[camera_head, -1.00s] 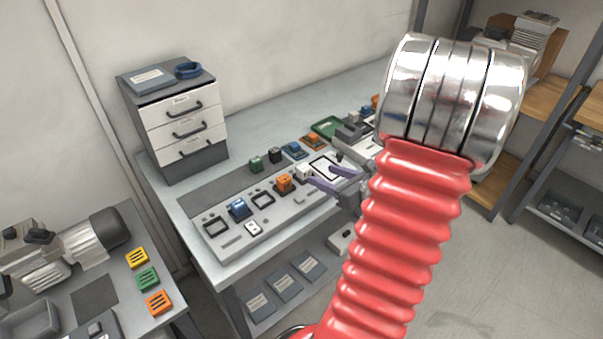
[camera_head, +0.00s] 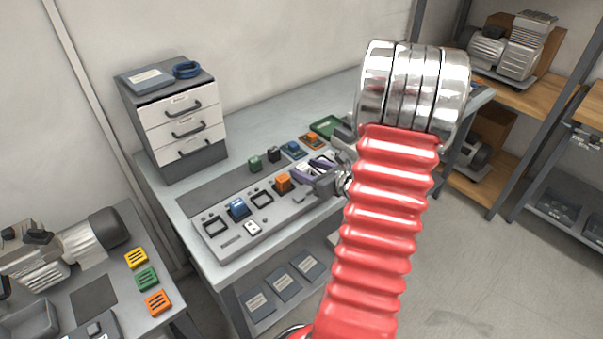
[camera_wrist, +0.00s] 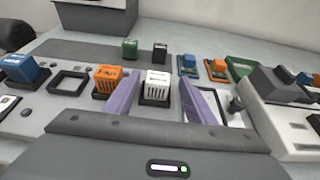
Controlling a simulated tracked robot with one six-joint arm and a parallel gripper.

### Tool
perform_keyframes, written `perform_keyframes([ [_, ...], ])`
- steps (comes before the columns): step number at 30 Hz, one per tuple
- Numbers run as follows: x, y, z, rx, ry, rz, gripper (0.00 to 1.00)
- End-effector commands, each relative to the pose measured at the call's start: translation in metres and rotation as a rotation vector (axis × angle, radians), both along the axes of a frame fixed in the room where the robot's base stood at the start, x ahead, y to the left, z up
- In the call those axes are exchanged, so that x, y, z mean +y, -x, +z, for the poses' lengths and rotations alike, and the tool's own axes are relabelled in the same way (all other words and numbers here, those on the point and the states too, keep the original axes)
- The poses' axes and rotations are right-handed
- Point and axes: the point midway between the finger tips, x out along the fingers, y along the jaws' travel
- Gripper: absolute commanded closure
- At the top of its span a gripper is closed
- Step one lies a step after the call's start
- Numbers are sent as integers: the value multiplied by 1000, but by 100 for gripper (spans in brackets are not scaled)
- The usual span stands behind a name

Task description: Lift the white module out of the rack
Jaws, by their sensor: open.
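The white module (camera_wrist: 157,87) sits upright in a dark socket of the grey rack (camera_wrist: 40,111). In the wrist view my gripper (camera_wrist: 160,102) is open, with a purple finger on either side of the white module; I cannot tell whether either finger touches it. In the head view my gripper (camera_head: 312,172) is over the right part of the rack (camera_head: 213,251) and largely hides the white module. An orange module (camera_wrist: 107,80) stands left of my left finger, and a blue module (camera_wrist: 21,73) is farther left.
An empty socket (camera_wrist: 68,82) lies between the blue and orange modules. Green (camera_wrist: 130,48) and black (camera_wrist: 160,52) modules stand behind the rack. A grey device (camera_wrist: 275,85) is close on the right. A drawer cabinet (camera_head: 180,118) stands at the back left.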

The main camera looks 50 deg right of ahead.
Motion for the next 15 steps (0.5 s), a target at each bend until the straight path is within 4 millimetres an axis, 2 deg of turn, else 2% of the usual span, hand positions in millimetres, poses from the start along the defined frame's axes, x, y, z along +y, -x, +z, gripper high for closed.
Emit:
perform_keyframes([
  [15,0,-11,-4,0,-1,2,50],
])
